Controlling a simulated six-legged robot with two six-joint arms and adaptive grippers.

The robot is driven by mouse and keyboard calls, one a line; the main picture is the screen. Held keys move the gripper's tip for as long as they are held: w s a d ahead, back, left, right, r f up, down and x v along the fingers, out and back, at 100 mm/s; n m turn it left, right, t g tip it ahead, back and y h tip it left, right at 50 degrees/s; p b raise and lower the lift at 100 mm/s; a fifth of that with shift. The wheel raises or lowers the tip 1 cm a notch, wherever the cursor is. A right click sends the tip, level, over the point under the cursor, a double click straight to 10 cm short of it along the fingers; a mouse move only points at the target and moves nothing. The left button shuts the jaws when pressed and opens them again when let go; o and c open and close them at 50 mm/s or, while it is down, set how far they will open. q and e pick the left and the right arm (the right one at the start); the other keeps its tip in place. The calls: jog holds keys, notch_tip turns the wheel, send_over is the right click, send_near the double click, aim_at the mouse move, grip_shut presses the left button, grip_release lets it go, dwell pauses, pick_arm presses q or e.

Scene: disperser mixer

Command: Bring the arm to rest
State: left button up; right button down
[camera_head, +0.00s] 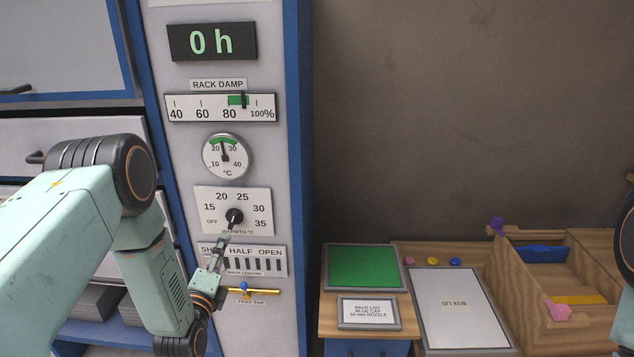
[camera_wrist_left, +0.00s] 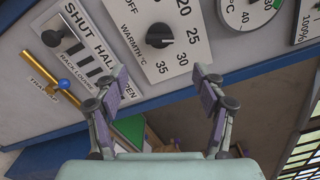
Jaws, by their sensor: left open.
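My left arm comes in from the left in the head view. My left gripper (camera_head: 224,243) is in front of the control panel, just below the black warmth knob (camera_head: 234,216). In the left wrist view the two fingers of my left gripper (camera_wrist_left: 162,85) stand apart with nothing between them. The warmth knob (camera_wrist_left: 160,36) lies beyond the fingertips, and a gap shows between them. The gripper partly covers the back louvre scale (camera_head: 262,262) in the head view. My right gripper is outside the frames; only a bit of my right arm shows at the right edge.
The brass tray tap (camera_head: 262,291) with a blue ball is right beside the left gripper.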

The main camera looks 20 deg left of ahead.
pick_arm(q)
jog(key=s+d+f+n+g+h+b, duration=0.1)
jog(key=s+d+f+n+g, duration=0.3)
jog(key=s+f+n, duration=0.3)
jog(key=s+d+f+n+g+h+b, duration=0.1)
jog(key=s+d+f+n+g+h, duration=0.15)
jog(key=s+f+n+g, duration=0.4)
jog(key=s+d+f+n+g+b, duration=0.3)
jog(key=s+f, duration=0.3)
jog(key=s, duration=0.6)
jog(key=s+d+f+n+g+b, duration=0.3)
jog(key=s+d+f+b, duration=0.3)
jog(key=s, duration=0.6)
jog(key=shift+f+n+g, duration=0.35)
jog(key=shift+f+g, duration=0.05)
jog(key=shift+g, duration=0.15)
